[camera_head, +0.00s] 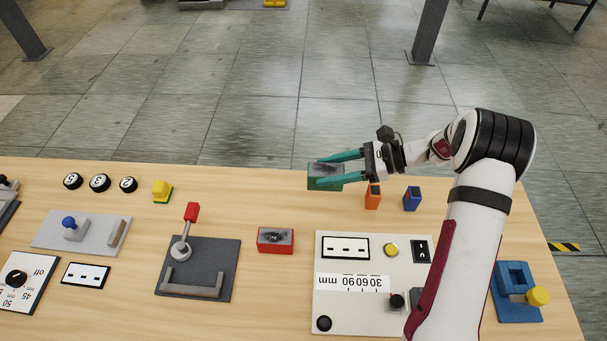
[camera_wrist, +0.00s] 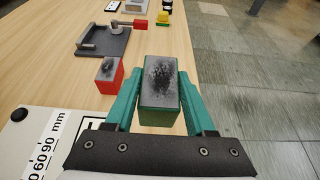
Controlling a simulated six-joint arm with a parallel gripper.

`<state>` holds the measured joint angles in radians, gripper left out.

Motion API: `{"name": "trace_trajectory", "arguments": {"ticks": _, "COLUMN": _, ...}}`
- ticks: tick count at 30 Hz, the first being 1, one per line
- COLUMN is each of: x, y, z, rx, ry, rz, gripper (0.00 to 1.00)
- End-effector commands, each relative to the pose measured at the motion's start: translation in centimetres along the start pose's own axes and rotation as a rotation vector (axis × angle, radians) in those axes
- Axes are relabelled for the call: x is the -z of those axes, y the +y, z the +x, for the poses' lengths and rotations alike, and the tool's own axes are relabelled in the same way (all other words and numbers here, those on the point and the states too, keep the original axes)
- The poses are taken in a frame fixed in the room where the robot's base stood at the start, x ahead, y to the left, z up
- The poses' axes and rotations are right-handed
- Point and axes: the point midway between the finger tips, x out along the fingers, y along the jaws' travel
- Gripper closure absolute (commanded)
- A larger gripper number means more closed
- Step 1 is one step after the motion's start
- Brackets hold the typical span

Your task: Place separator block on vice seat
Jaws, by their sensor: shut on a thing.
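My gripper (camera_head: 322,171) has teal fingers shut on a green block (camera_head: 325,184) with a dark, speckled grey top. The block is held near the table's far edge; its height over the table is unclear. In the wrist view the green block (camera_wrist: 160,92) sits upright between both fingers. A similar red block (camera_head: 275,240) stands on the table, nearer and to the left; it also shows in the wrist view (camera_wrist: 108,76). A blue vice-like fixture (camera_head: 514,276) with a yellow knob is at the right, beyond my arm and well away from the gripper.
A dark plate (camera_head: 228,255) with a red-handled lever and a U-shaped bracket lies left of the red block. A white panel (camera_head: 340,303) with buttons stands in front. Small orange (camera_head: 373,198) and blue (camera_head: 412,199) blocks are close to my gripper. A yellow-green block (camera_head: 162,190) stands left.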

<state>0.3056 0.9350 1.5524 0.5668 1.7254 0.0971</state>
Motion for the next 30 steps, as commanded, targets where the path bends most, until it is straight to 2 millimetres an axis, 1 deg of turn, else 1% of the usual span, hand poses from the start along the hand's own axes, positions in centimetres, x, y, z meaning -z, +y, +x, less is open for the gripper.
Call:
{"name": "trace_trajectory", "arguments": {"ticks": 1, "x": -0.1, "y": 0.0, "z": -0.6, "rx": 0.002, "ry": -0.001, "rz": -0.001, "gripper": 1.00}}
{"name": "trace_trajectory", "arguments": {"ticks": 4, "x": -0.2, "y": 0.1, "z": -1.1, "rx": 0.001, "ry": 0.000, "rz": -0.001, "gripper": 1.00}}
{"name": "trace_trajectory", "arguments": {"ticks": 6, "x": -0.4, "y": 0.3, "z": -1.0, "rx": -0.001, "ry": 0.000, "rz": -0.001, "gripper": 1.00}}
{"name": "trace_trajectory", "arguments": {"ticks": 8, "x": -0.9, "y": 0.5, "z": -0.2, "rx": -0.004, "ry": -0.001, "rz": -0.001, "gripper": 1.00}}
{"name": "trace_trajectory", "arguments": {"ticks": 11, "x": -2.5, "y": 1.6, "z": 2.2, "rx": -0.011, "ry": -0.001, "rz": -0.003, "gripper": 1.00}}
{"name": "trace_trajectory", "arguments": {"ticks": 14, "x": -4.6, "y": 3.7, "z": 5.8, "rx": -0.016, "ry": 0.000, "rz": -0.004, "gripper": 1.00}}
{"name": "trace_trajectory", "arguments": {"ticks": 15, "x": -5.4, "y": 4.9, "z": 7.3, "rx": -0.016, "ry": 0.000, "rz": -0.004, "gripper": 1.00}}
{"name": "trace_trajectory", "arguments": {"ticks": 17, "x": -6.6, "y": 6.8, "z": 9.4, "rx": -0.014, "ry": 0.000, "rz": -0.002, "gripper": 1.00}}
{"name": "trace_trajectory", "arguments": {"ticks": 18, "x": -7.2, "y": 8.2, "z": 10.7, "rx": -0.012, "ry": 0.001, "rz": -0.002, "gripper": 1.00}}
{"name": "trace_trajectory", "arguments": {"ticks": 20, "x": -7.9, "y": 10.4, "z": 12.4, "rx": -0.010, "ry": 0.001, "rz": -0.001, "gripper": 1.00}}
{"name": "trace_trajectory", "arguments": {"ticks": 21, "x": -8.1, "y": 11.8, "z": 13.2, "rx": -0.008, "ry": 0.002, "rz": 0.000, "gripper": 1.00}}
{"name": "trace_trajectory", "arguments": {"ticks": 24, "x": -8.4, "y": 14.2, "z": 14.5, "rx": -0.003, "ry": 0.002, "rz": 0.002, "gripper": 1.00}}
{"name": "trace_trajectory", "arguments": {"ticks": 26, "x": -8.4, "y": 15.1, "z": 15.0, "rx": -0.003, "ry": 0.001, "rz": 0.002, "gripper": 1.00}}
{"name": "trace_trajectory", "arguments": {"ticks": 28, "x": -8.2, "y": 16.0, "z": 16.3, "rx": -0.005, "ry": 0.000, "rz": 0.004, "gripper": 1.00}}
{"name": "trace_trajectory", "arguments": {"ticks": 29, "x": -8.1, "y": 16.4, "z": 17.1, "rx": -0.007, "ry": 0.001, "rz": 0.004, "gripper": 1.00}}
{"name": "trace_trajectory", "arguments": {"ticks": 30, "x": -7.8, "y": 17.0, "z": 18.4, "rx": -0.009, "ry": 0.002, "rz": 0.004, "gripper": 1.00}}
